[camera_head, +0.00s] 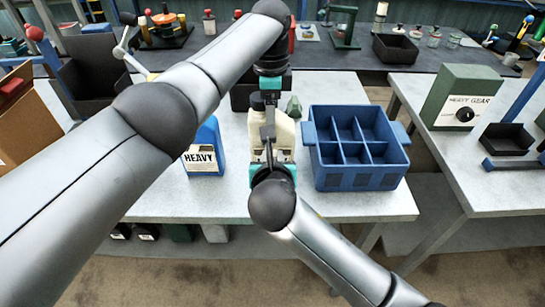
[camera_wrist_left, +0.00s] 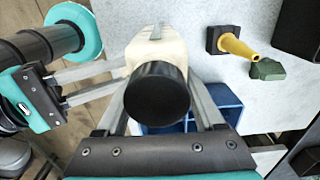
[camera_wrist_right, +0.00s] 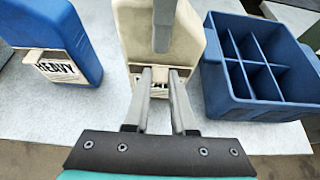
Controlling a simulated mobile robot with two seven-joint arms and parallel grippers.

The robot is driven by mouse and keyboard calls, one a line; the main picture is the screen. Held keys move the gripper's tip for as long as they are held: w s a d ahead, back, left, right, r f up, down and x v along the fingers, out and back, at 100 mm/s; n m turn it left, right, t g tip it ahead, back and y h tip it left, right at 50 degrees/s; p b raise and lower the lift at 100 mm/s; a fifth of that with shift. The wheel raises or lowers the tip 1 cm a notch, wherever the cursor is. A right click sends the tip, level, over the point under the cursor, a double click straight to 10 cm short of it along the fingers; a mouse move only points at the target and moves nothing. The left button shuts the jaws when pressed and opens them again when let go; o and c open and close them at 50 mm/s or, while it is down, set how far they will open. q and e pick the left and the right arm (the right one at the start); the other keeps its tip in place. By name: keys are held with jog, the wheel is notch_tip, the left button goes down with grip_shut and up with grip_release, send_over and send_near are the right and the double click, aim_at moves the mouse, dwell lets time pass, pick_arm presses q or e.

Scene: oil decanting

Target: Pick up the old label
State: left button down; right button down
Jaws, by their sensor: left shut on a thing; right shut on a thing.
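A cream bottle (camera_head: 284,128) with a black cap (camera_wrist_left: 157,95) stands upright on the pale table. My left gripper (camera_wrist_left: 162,88) reaches down from above and is shut on the bottle's upper part, one finger on each side. The old label (camera_wrist_right: 152,88) is on the bottle's front face, with dark letters partly hidden by fingers. My right gripper (camera_wrist_right: 160,78) is at this face from the near side, shut on the label. I cannot tell whether the label is still stuck to the bottle. A blue jug (camera_head: 209,132) marked HEAVY stands left of it.
A blue divided crate (camera_head: 360,178) stands close on the right of the bottle. A yellow funnel-like piece (camera_wrist_left: 236,45) and a green block (camera_wrist_left: 267,69) lie behind the bottle. A green HEAVY GEAR box (camera_head: 468,90) is on the right table.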

pick_arm(q)
jog(key=shift+r, duration=0.15)
pick_arm(e)
jog(key=v, duration=1.5)
jog(key=shift+s, duration=0.2)
pick_arm(q)
grip_release()
pick_arm(e)
jog(key=shift+r, duration=0.1)
pick_arm(q)
notch_tip(320, 180, up, 12)
jog(key=shift+f, duration=0.1)
